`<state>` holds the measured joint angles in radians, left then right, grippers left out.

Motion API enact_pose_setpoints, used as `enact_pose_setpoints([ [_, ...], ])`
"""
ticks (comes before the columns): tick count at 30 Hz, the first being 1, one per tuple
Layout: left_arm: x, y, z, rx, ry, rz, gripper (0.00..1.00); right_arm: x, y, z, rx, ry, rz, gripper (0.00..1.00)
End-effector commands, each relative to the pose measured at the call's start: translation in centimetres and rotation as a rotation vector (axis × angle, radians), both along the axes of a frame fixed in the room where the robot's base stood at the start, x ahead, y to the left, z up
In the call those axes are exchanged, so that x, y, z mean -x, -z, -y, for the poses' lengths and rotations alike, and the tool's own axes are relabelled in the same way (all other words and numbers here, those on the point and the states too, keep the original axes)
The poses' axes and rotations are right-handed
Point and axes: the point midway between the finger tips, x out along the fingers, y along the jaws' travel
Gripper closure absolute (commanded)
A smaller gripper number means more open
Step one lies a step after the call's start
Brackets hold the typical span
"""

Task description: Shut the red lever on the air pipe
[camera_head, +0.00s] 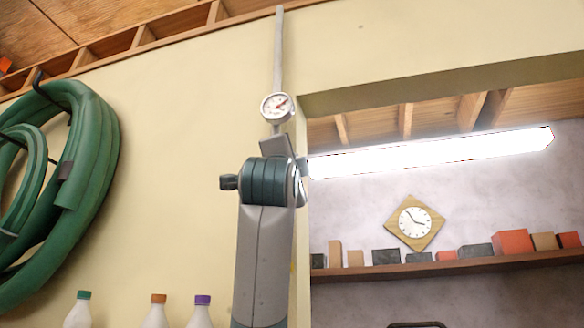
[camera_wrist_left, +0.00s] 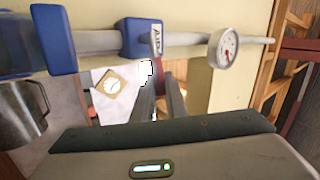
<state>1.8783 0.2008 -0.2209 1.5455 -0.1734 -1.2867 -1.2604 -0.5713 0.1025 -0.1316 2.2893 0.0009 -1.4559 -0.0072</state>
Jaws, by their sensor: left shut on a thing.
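The air pipe (camera_head: 279,50) runs down the pale wall in the head view, with a round gauge (camera_head: 276,107) just above my left wrist. In the left wrist view the pipe (camera_wrist_left: 190,39) lies across the top, with a blue block marked AIR (camera_wrist_left: 141,38) and the gauge (camera_wrist_left: 224,47). A dark red piece, seemingly the lever (camera_wrist_left: 153,67), shows just below the blue block. My left gripper (camera_wrist_left: 161,82) is shut on it at the fingertips. In the head view my wrist hides the lever and the fingers. My right gripper is in neither view.
A coiled green hose (camera_head: 92,150) hangs at the left. Several capped bottles stand low at the left. A bright lamp (camera_head: 430,153), a clock (camera_head: 413,222) and a shelf (camera_head: 450,268) with small boxes lie beyond an opening at the right. A metal cup (camera_wrist_left: 22,110) shows at the wrist view's left.

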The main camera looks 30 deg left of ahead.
Motion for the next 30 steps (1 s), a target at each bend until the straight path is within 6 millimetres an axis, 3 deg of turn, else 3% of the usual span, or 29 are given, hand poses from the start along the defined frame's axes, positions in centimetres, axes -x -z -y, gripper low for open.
enact_pose_setpoints([
  [12,0.0,1.2,0.1,-0.154,-0.001,-0.041,1.00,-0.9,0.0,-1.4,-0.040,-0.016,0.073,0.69],
  [26,-0.1,1.3,0.1,-0.169,0.001,-0.047,1.00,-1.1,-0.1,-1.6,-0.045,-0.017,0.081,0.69],
  [27,-0.1,1.3,0.1,-0.169,0.001,-0.047,0.80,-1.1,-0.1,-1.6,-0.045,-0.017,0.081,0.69],
  [30,-0.1,1.2,0.1,-0.168,0.000,-0.046,0.80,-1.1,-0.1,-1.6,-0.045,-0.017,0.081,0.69],
])
